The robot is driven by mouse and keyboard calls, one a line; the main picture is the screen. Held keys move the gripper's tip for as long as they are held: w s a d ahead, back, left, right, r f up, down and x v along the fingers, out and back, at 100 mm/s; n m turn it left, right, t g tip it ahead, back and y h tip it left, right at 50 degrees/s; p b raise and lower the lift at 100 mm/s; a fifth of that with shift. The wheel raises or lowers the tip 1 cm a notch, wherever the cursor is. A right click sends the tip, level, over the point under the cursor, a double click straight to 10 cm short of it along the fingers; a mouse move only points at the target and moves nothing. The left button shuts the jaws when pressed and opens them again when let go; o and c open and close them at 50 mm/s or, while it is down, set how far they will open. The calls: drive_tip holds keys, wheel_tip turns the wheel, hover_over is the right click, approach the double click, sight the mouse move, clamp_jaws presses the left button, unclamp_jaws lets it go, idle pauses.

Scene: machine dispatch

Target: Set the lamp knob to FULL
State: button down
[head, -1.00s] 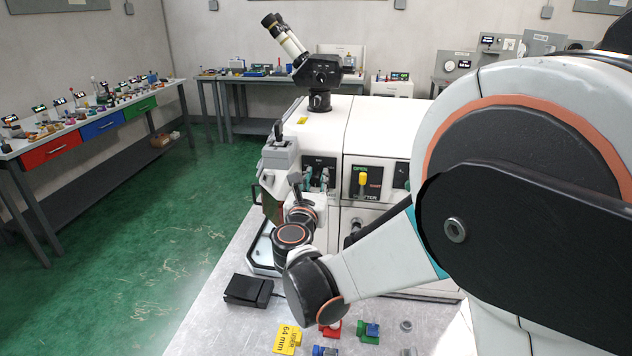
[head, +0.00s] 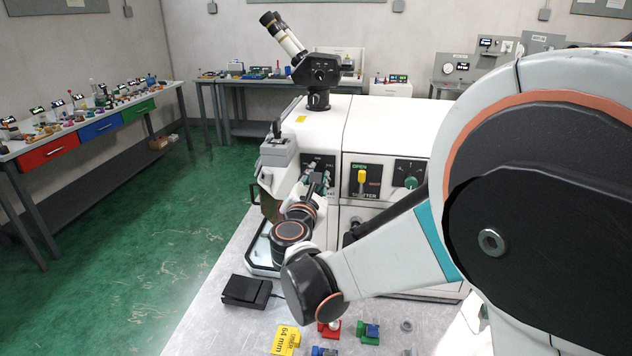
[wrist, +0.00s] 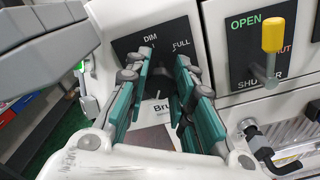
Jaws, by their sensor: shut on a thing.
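The lamp knob (wrist: 161,73) is a small dark knob on a black panel (wrist: 186,27) marked DIM at upper left and FULL at upper right. My gripper (wrist: 165,60), with teal-and-grey fingers, reaches the panel from the front and is shut on the knob, one finger on each side. The fingers hide much of the knob, and I cannot tell which mark it points at. In the head view my gripper (head: 317,178) covers the lower part of this panel on the white machine (head: 385,130).
Right of the lamp panel is a SHUTTER panel with a yellow lever (wrist: 273,38) near OPEN. A green knob (head: 411,182) is farther right. A black box (head: 245,290), a yellow 64 mm tag (head: 286,340) and small coloured parts lie on the grey table.

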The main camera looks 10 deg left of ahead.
drive_tip(key=m+b, duration=0.1)
drive_tip(key=m, duration=0.4)
drive_tip(key=shift+m, duration=0.3)
idle(0.4)
drive_tip(key=c, duration=1.3)
unclamp_jaws()
drive_tip(key=shift+c, duration=0.2)
drive_tip(key=shift+s, duration=0.15)
drive_tip(key=s, duration=0.7)
drive_tip(key=shift+a, duration=0.1)
